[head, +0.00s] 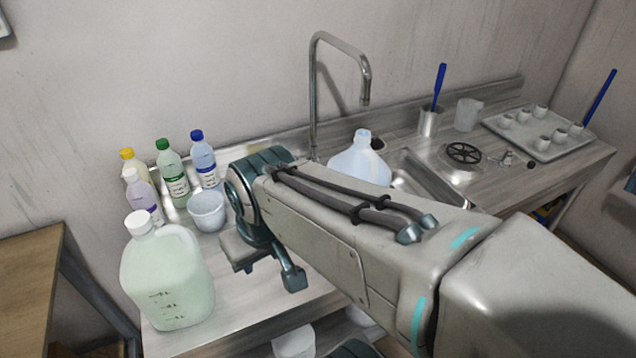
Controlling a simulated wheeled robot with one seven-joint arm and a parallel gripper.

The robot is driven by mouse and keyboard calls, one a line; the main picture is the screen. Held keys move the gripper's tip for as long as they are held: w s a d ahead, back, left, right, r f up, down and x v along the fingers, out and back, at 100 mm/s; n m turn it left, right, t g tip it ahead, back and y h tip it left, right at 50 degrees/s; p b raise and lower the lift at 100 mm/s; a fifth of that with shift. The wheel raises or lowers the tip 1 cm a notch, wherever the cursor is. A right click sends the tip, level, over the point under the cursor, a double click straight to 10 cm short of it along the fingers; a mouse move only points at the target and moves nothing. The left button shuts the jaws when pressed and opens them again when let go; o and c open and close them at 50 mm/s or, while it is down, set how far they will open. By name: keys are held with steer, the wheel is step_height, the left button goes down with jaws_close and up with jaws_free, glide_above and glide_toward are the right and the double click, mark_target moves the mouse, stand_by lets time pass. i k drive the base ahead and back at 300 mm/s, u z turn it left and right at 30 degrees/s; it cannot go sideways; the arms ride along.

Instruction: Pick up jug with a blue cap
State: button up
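A translucent pale-blue jug (360,162) stands by the sink, behind my arm. Its top looks pale blue, and its lower part is hidden by the arm. A larger pale-green jug (168,278) with a white cap stands at the front left of the counter. A small bottle with a blue cap (204,160) stands at the back left. My gripper (266,266) is over the left part of the counter, right of the green jug and left of the blue jug. Its dark fingers are spread, and nothing shows between them.
More bottles with green (174,172), yellow and white caps stand near a grey cup (207,211). A tall tap (314,95) rises behind the sink (425,180). A tray (540,145) of small cups lies at the right. Bare counter shows beside the green jug.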

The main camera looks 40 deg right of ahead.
mark_target(360, 161)
steer(key=u, duration=0.05)
steer(key=k, duration=0.4)
steer(key=z, duration=1.15)
steer(key=i, duration=0.5)
